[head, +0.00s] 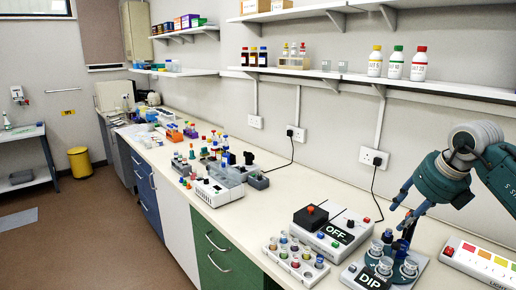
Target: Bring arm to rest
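My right arm (445,180) comes in from the right. Its gripper (400,218) points down and to the left over the station labelled DIP (370,279). Its two fingers look spread, with a gap between them and nothing seen in it. The lower finger overlaps the back of the DIP station in the picture; I cannot tell whether it touches. The DIP station carries several capped jars (384,266). My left gripper is not in view.
A device reading OFF (339,234) and a white rack with coloured vials (295,262) stand left of the DIP station. A strip with coloured squares (486,259) lies right. Shelves with bottles (396,63) hang above. The bench's middle front (245,212) is clear.

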